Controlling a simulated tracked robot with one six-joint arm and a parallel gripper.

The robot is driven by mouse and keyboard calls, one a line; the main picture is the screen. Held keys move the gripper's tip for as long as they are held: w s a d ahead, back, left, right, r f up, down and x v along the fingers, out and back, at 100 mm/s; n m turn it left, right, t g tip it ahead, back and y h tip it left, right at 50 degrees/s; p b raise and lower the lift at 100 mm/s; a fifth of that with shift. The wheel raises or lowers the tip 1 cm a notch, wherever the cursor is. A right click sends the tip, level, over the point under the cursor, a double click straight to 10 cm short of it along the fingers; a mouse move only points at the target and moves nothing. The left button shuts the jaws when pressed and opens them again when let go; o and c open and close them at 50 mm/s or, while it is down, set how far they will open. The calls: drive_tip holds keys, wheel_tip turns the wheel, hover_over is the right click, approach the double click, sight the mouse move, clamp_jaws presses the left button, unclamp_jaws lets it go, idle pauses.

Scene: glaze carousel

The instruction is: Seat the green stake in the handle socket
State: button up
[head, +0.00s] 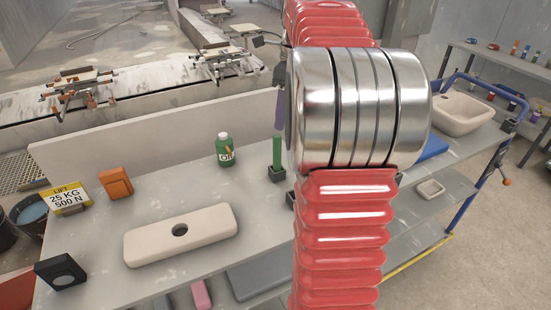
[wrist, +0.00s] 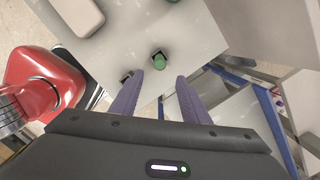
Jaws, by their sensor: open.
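The green stake (head: 277,151) stands upright in a small black holder (head: 277,175) on the grey table. In the wrist view the stake (wrist: 160,62) is seen from above, just beyond the gap between my fingertips. A pale beige block (head: 205,228) with a round dark hole (head: 180,230) lies flat at the table's front left; this looks like the handle with its socket. My gripper (wrist: 160,80) is open and empty, its purple fingers apart and pointing down. In the head view one purple finger (head: 279,108) shows above the stake; my arm hides the rest.
A green bottle (head: 224,150) stands left of the stake. An orange block (head: 116,182), a yellow load sign (head: 66,197) and a black box (head: 60,272) are farther left. A second small black holder (wrist: 127,77) is beside my left finger. A white basin (head: 463,113) stands at right.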

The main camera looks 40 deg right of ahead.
sight(280, 136)
drive_tip(key=f, duration=0.5)
drive_tip(key=w+f, duration=0.1)
drive_tip(key=f, duration=0.2)
drive_tip(key=shift+a+f, duration=0.3)
drive_tip(key=shift+w+a+f, duration=0.1)
drive_tip(key=shift+w+f, duration=0.05)
drive_tip(key=shift+f, duration=0.7)
drive_tip(key=shift+w+a+f, duration=0.1)
drive_tip(key=shift+w+f, duration=0.1)
drive_tip(key=shift+f, duration=0.65)
drive_tip(key=shift+w+a+f, duration=0.1)
drive_tip(key=shift+w+f, duration=0.05)
drive_tip(key=shift+f, duration=0.7)
drive_tip(key=shift+c, duration=0.3)
clamp_jaws()
